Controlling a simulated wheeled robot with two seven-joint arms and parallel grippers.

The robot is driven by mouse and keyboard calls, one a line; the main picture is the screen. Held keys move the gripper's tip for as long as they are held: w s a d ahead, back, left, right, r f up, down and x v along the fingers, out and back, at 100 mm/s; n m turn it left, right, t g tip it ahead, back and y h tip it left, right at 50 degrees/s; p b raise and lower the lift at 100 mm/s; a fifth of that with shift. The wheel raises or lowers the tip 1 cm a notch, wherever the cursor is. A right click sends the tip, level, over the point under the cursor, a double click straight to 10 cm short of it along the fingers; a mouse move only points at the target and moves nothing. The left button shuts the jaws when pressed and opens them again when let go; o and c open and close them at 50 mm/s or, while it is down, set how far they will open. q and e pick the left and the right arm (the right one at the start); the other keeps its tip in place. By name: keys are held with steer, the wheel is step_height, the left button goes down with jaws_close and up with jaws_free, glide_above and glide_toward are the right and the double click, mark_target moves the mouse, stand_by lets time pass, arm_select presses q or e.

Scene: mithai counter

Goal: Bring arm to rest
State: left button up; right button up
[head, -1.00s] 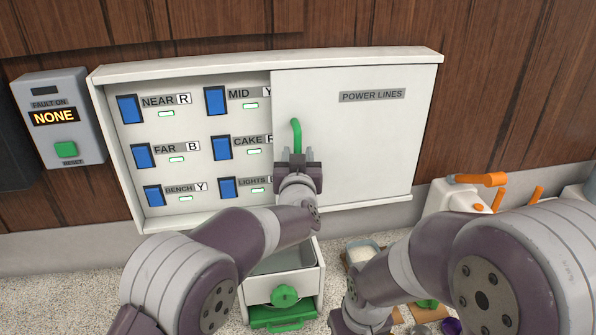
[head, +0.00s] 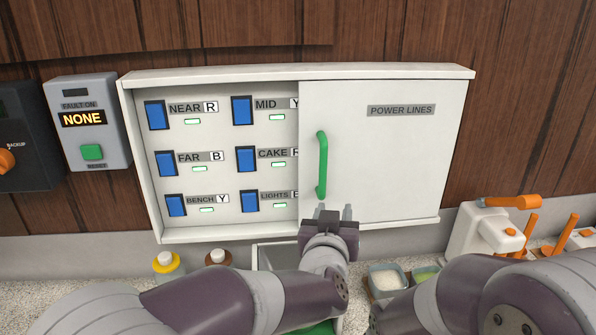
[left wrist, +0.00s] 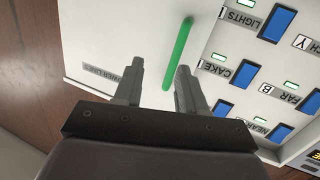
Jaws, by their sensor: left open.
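My left gripper (head: 333,213) is open and empty, just below the green handle (head: 322,165) of the sliding panel (head: 390,150) marked POWER LINES. In the left wrist view, my two fingertips (left wrist: 160,80) stand apart, with the green handle (left wrist: 178,55) beyond them; no contact shows. The panel covers the right part of the white cabinet (head: 300,73), and blue switches (head: 157,115) show in the open left part. My right arm crosses the lower right of the head view; its gripper is out of view.
A grey fault box (head: 88,125) reading NONE, with a green button, hangs left of the cabinet. A black box with an orange knob (head: 7,159) is farther left. Below stand a yellow-ringed button (head: 167,262), a bowl of white stuff (head: 386,280) and a white unit with orange levers (head: 480,230).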

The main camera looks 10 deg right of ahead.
arm_select(q)
steer(key=s+a+f+m+g, duration=0.1)
steer(key=s+a+f+g, duration=0.2)
steer(key=f, duration=0.4)
steer(key=s+a+f+m+g, duration=0.1)
steer(key=s+f+g, duration=0.3)
steer(key=f, duration=0.2)
steer(key=s+a+f+n+g+y, duration=0.1)
steer(key=s+a, duration=0.3)
steer(key=a, duration=0.5)
steer(key=s+a+f+n+g+y, duration=0.2)
steer(key=s+a+f+g+y, duration=0.1)
steer(key=a, duration=0.7)
steer(key=s+a+f+n+g+y, duration=0.1)
steer(key=s+a+f+n+g, duration=0.1)
steer(key=s+a, duration=0.4)
steer(key=a+f+g, duration=0.1)
steer(key=a+f, duration=0.1)
steer(key=a, duration=0.2)
steer(key=shift+s+a+f+y, duration=0.2)
steer(key=shift+y, duration=0.2)
